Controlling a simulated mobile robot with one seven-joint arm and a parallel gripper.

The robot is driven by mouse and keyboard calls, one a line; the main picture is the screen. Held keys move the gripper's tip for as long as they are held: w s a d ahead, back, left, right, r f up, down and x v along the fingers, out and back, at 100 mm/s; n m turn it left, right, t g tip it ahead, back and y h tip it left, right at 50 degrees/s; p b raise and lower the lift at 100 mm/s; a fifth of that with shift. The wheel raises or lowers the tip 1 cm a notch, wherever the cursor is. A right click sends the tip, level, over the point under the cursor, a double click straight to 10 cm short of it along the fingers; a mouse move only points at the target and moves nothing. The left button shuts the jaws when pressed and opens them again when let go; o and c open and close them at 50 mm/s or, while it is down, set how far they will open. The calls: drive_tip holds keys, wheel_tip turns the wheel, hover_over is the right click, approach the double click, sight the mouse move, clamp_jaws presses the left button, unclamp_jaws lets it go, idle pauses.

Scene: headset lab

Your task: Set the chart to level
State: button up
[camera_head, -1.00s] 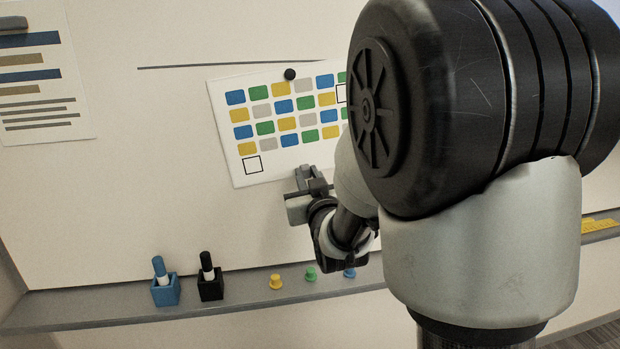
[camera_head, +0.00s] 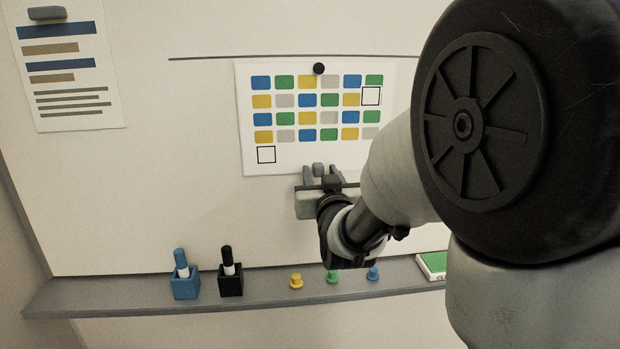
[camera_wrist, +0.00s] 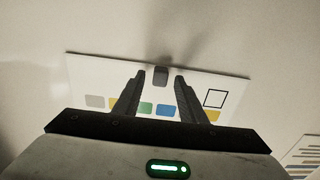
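The white chart (camera_head: 249,115) hangs on the board from a black round magnet (camera_head: 319,68) at its top edge. It has rows of coloured patches and two empty boxes. Its rows look about parallel to the dark line (camera_head: 210,58) above it. My gripper (camera_head: 318,170) is at the chart's lower edge, below the magnet. In the wrist view the chart (camera_wrist: 100,78) appears upside down. There my gripper (camera_wrist: 159,80) has its fingers apart, on either side of a grey tab (camera_wrist: 160,75) at the chart's edge, with a narrow gap on each side.
A ledge (camera_head: 130,297) below the board holds a blue marker cup (camera_head: 186,289), a black marker cup (camera_head: 231,287), yellow (camera_head: 296,281), green (camera_head: 333,277) and blue (camera_head: 373,273) pegs, and a green-topped box (camera_head: 434,263). A clipped paper (camera_head: 70,70) hangs at left. My arm hides the right side.

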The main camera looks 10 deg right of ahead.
drive_tip(key=s+b, duration=1.1)
drive_tip(key=s, duration=0.6)
drive_tip(key=shift+s, duration=0.2)
drive_tip(key=s+a+f+n+g+y, duration=0.1)
drive_tip(key=s+f+g, duration=0.25)
drive_tip(key=f, duration=0.25)
drive_tip(key=s+f+g+y, duration=0.1)
drive_tip(key=s+f+g, duration=0.25)
drive_tip(key=f, duration=0.25)
drive_tip(key=s+d+f+m+g+h, duration=0.1)
drive_tip(key=s+d+f+g, duration=0.15)
drive_tip(key=s, duration=0.25)
drive_tip(key=s+d+f+g+h, duration=0.1)
drive_tip(key=s+d+f+g, duration=0.1)
drive_tip(key=s+f+g, duration=0.15)
wheel_tip(320, 180, up, 27)
drive_tip(key=p, duration=2.7)
drive_tip(key=shift+a+t, duration=0.2)
drive_tip(key=shift+t, duration=0.1)
